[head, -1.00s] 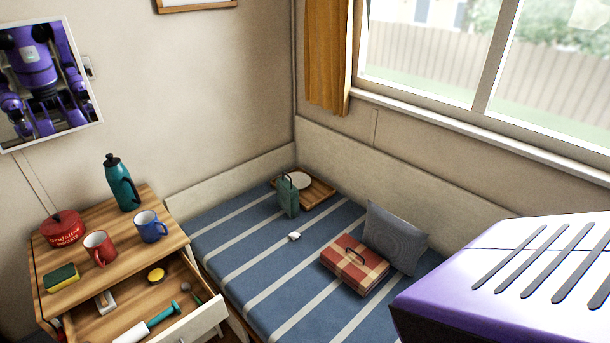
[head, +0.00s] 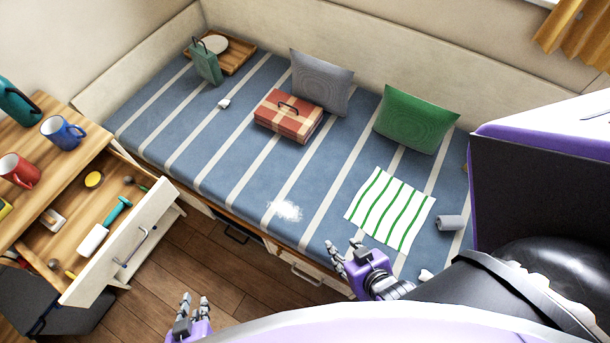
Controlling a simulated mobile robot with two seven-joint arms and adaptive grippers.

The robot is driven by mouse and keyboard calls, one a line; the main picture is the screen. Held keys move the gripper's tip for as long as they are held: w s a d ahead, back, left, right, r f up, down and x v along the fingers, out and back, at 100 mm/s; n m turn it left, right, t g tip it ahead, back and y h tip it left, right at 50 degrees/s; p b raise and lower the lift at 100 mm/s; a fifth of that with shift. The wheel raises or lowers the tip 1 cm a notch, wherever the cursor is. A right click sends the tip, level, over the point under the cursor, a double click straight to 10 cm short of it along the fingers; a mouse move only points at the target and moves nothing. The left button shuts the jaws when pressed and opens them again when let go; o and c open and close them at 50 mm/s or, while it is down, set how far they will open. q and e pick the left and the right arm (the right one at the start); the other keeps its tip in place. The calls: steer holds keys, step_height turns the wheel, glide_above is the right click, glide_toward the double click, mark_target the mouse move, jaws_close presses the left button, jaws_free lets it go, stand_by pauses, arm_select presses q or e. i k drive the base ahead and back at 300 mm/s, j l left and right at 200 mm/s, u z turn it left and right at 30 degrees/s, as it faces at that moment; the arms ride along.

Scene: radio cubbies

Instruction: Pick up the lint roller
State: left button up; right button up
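The lint roller (head: 105,226), with a teal handle and a white roll, lies in the open drawer (head: 60,218) of the wooden cabinet at the left. My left gripper (head: 193,306) is low in the picture, in front of the drawer and to its right, well apart from the roller. Its fingers stand apart and nothing is between them. My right gripper (head: 345,254) is by the front edge of the daybed, far to the right of the roller. Its fingers are apart and empty.
The drawer front (head: 120,245) sticks out over the floor. A yellow round tin (head: 94,180) and small items share the drawer; mugs (head: 62,133) stand above. The striped daybed (head: 230,180) carries a white fluffy patch (head: 287,210), pillows, a plaid case (head: 288,115) and a striped cloth (head: 390,208).

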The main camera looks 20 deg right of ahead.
mark_target(94, 238)
steer(key=u, duration=1.2)
steer(key=j+z, duration=0.15)
steer(key=z, duration=0.35)
steer(key=j+z, duration=0.15)
steer(key=z, duration=0.3)
steer(key=j+z, duration=0.3)
steer(key=j, duration=0.2)
steer(key=k+j+z, duration=0.15)
steer(key=j+z, duration=0.2)
steer(key=j, duration=0.15)
steer(key=k+j, duration=0.1)
steer(key=j, duration=0.25)
steer(key=k+j, duration=0.1)
steer(key=j, duration=0.2)
steer(key=k+j+z, duration=0.1)
steer(key=j, duration=0.25)
steer(key=k+j, duration=0.1)
steer(key=j, duration=0.2)
steer(key=i+l, duration=0.4)
